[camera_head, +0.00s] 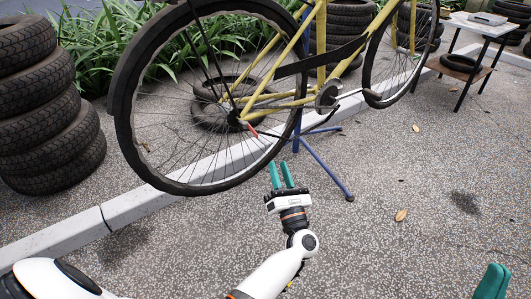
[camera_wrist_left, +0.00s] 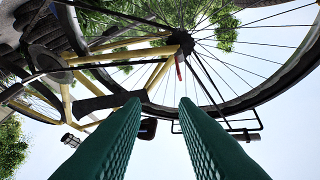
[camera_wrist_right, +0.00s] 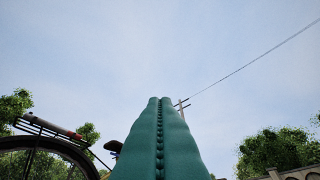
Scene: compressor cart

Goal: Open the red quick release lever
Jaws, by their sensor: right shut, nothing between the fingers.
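The red quick release lever (camera_head: 251,130) sits at the hub of the bicycle's (camera_head: 262,104) wheel at the left, small and angled. It also shows in the left wrist view (camera_wrist_left: 179,68), above and beyond the gap between my fingers. My left gripper (camera_head: 281,173) is open and empty, below and to the right of the lever in the head view, apart from it and the wheel. My right gripper (camera_head: 494,282) is shut and empty at the bottom right, far from the lever. Its fingers meet in the right wrist view (camera_wrist_right: 160,130).
A blue repair stand (camera_head: 320,172) holds the bicycle up, with one leg reaching toward me. Tyre stacks stand at the left (camera_head: 45,120) and behind the bicycle. A pale kerb (camera_head: 130,205) runs behind. A small table (camera_head: 482,27) is at the back right. The paved ground at the right is mostly clear.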

